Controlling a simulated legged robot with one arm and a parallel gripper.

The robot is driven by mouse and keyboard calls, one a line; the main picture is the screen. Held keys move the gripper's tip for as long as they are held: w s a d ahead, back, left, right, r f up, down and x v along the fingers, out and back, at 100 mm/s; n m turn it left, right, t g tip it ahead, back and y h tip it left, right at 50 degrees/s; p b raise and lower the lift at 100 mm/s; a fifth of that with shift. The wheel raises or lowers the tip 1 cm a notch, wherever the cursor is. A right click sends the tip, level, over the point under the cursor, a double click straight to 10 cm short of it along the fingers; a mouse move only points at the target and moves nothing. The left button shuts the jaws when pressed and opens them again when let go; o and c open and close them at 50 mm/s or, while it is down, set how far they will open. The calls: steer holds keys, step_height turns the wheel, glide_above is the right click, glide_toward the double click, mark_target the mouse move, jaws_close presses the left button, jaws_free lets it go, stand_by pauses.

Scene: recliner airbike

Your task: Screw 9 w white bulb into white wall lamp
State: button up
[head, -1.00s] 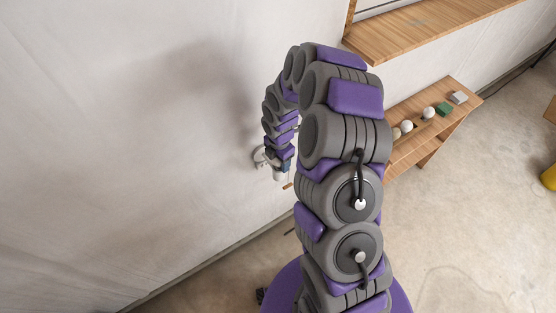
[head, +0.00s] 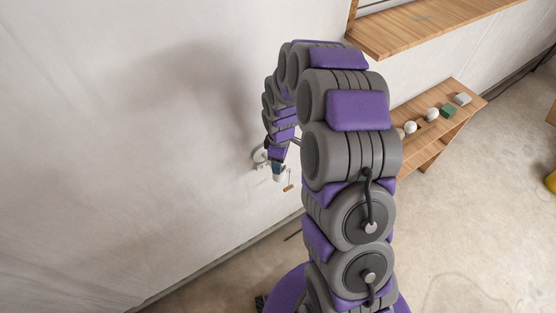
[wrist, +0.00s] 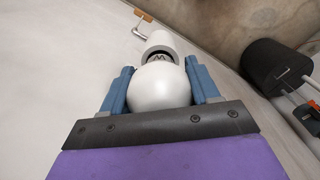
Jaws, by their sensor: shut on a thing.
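In the wrist view a round white bulb (wrist: 160,86) sits between the two blue fingers of my gripper (wrist: 160,88), which is shut on it. The white wall lamp (wrist: 161,42) is just beyond the bulb, its dark socket opening facing the bulb. The bulb overlaps the socket's near edge, so I cannot tell whether they touch. In the head view my gripper (head: 279,172) is at the wall, with the lamp (head: 261,159) beside it, small and partly hidden. The bulb cannot be made out there.
A wooden bench (head: 425,149) at the right holds white balls or bulbs, a green block (head: 447,110) and a grey block (head: 462,99). A wooden shelf (head: 440,25) is above. A small wooden piece (wrist: 143,14) shows near the lamp. A dark cylinder (wrist: 275,67) stands at right.

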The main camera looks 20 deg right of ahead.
steer(key=o, duration=1)
steer(key=shift+d, duration=0.25)
steer(key=shift+r, duration=0.1)
steer(key=shift+a+r, duration=0.25)
steer(key=shift+r, duration=0.5)
steer(key=shift+d+r+p, duration=0.1)
steer(key=shift+r+p, duration=0.25)
steer(key=shift+r, duration=0.6)
